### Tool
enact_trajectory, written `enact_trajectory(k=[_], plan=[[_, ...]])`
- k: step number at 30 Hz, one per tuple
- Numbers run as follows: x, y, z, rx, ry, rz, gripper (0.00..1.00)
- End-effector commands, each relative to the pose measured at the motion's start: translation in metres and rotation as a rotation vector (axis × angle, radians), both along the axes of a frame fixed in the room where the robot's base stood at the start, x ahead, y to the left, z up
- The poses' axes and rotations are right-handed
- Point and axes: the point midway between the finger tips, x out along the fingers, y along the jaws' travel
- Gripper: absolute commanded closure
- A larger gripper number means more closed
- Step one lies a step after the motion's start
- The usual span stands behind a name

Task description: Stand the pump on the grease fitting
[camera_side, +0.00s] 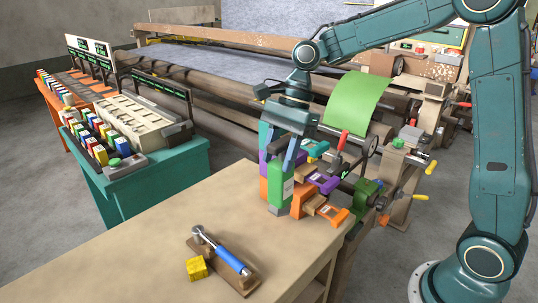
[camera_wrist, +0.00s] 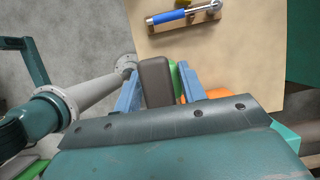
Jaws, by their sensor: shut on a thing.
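My gripper (camera_side: 278,150) points down over the near table, its blue fingers closed around a green block-like body (camera_side: 279,180) with a pale label and a grey lower end. In the wrist view, a dark grey-brown block (camera_wrist: 155,82) and a strip of green lie between the fingers. A metal tool with a blue grip (camera_side: 229,258) lies on a brown wooden board (camera_side: 244,284), apart from my gripper; it also shows in the wrist view (camera_wrist: 171,17). I cannot tell which thing is the pump, and I cannot make out the grease fitting.
Orange (camera_side: 302,205) and purple (camera_side: 324,182) pieces crowd the held body at the table's far right corner. A yellow block (camera_side: 197,268) sits beside the board. The left part of the tabletop (camera_side: 110,255) is clear. A felt machine with long rollers stands behind.

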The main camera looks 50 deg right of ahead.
Motion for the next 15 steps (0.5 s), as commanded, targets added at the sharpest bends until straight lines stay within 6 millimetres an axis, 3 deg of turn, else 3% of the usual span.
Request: enact_trajectory(k=[6,15], plan=[[0.015,-0.007,0.046,-0.001,-0.008,-0.061,1.00],[0.028,-0.022,0.092,0.000,-0.006,-0.178,1.00]])
